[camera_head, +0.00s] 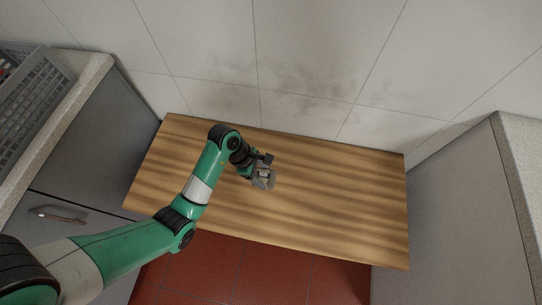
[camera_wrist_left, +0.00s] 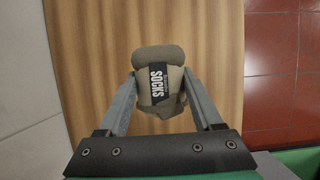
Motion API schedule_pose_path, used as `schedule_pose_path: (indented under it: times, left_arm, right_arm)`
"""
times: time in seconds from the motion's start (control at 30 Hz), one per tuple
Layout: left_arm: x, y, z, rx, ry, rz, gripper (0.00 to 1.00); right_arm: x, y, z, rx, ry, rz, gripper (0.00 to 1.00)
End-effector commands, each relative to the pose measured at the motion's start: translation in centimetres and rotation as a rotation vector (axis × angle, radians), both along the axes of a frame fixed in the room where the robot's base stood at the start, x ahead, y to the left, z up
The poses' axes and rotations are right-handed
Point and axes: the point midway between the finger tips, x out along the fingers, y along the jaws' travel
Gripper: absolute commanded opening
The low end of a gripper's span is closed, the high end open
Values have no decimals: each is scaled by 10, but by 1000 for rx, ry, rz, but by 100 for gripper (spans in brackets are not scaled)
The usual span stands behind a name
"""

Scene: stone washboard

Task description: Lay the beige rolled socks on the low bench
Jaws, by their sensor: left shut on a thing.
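The beige rolled socks (camera_wrist_left: 158,82), with a black label reading SOCKS, sit between the two fingers of my left gripper (camera_wrist_left: 158,95) in the left wrist view. The fingers touch the roll on both sides. In the head view the socks (camera_head: 264,182) show small at the tip of my left gripper (camera_head: 262,172), over the middle of the low wooden bench (camera_head: 340,205). I cannot tell whether the socks touch the bench top or are a little above it. My right gripper is not in view.
A tiled wall (camera_head: 310,60) stands behind the bench. A grey cabinet (camera_head: 75,210) with a stone top and a grey crate (camera_head: 45,100) is at the left, another cabinet (camera_head: 475,210) at the right. Red floor tiles (camera_head: 260,270) lie in front. The bench's right half is clear.

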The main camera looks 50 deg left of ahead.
Motion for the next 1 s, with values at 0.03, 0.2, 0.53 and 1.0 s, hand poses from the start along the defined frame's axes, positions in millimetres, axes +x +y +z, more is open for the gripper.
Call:
schedule_pose_path:
  times: [0.03, 0.2, 0.53, 1.0]
  left_arm:
    - [15, 7, -17, 0, -2, 2, 0]
    - [45, 20, -53, 0, 0, 1, 0]
    - [62, 26, -66, 0, -1, 0, 0]
    - [64, 28, -99, 1, -1, 0, 0]
  right_arm:
    - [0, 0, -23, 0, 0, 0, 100]
    - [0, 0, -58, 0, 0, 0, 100]
    - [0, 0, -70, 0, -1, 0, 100]
    - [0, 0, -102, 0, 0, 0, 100]
